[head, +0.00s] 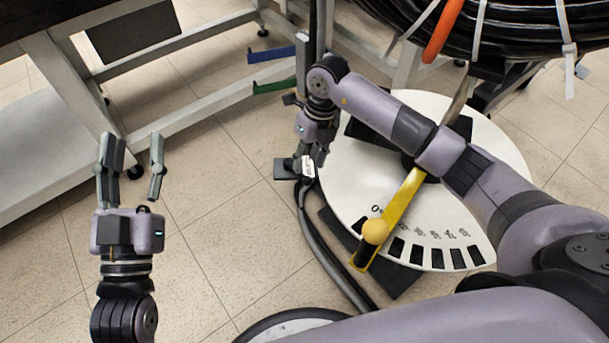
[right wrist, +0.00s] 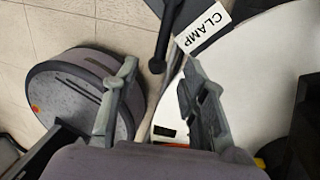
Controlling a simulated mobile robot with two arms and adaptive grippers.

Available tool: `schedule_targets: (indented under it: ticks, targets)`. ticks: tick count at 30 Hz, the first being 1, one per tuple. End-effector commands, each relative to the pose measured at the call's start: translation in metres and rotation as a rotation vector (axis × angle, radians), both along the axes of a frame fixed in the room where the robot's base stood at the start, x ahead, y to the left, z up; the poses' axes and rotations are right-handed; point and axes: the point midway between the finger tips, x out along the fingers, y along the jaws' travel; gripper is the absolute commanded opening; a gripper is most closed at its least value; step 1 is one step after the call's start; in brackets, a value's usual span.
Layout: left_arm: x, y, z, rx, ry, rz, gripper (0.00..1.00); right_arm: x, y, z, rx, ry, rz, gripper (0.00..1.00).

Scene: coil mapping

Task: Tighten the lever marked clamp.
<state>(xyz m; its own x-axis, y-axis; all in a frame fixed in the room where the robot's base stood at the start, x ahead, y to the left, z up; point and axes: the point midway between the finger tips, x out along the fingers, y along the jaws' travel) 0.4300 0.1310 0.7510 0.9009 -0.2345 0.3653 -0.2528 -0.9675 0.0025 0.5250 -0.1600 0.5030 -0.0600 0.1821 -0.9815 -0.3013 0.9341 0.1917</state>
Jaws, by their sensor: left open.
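The white CLAMP label (right wrist: 207,25) shows at the top of the right wrist view and, small, in the head view (head: 308,167). A dark rod with a rounded end (right wrist: 158,66), apparently the clamp lever, runs down beside the label. My right gripper (right wrist: 160,70) is open, with the rod's end showing between its two fingers and gaps visible on both sides. In the head view my right gripper (head: 302,166) is small and partly hidden by its wrist, beside the dial's left edge. My left gripper (head: 132,168) is open and empty, over bare floor at the left.
A white round dial (head: 345,190) with a yellow pointer arm (head: 402,203) stands below my right arm. A large black cable coil (head: 500,30) sits at the top right. Dark cables (head: 322,245) run below my right gripper. A grey frame (head: 180,122) stands at the upper left.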

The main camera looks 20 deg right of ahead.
Motion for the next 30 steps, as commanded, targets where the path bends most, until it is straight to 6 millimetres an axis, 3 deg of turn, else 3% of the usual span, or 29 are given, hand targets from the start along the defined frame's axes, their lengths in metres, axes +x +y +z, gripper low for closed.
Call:
schedule_targets:
  ticks: [6, 12, 25, 30]
  targets:
    - [-0.019, 0.0, 0.033, -0.061, -0.215, -0.012, 0.44, -0.003, 0.006, -0.034, 0.0, 0.002, -0.001, 0.39]
    - [-0.036, 0.002, 0.054, -0.101, -0.353, -0.019, 0.44, -0.003, 0.009, -0.05, 0.001, 0.0, 0.0, 0.39]
    - [-0.044, 0.003, 0.063, -0.118, -0.41, -0.022, 0.44, -0.003, 0.01, -0.056, 0.0, 0.0, 0.0, 0.39]
    - [-0.044, 0.003, 0.063, -0.118, -0.41, -0.022, 0.44, -0.003, 0.01, -0.056, 0.0, -0.001, 0.0, 0.29]
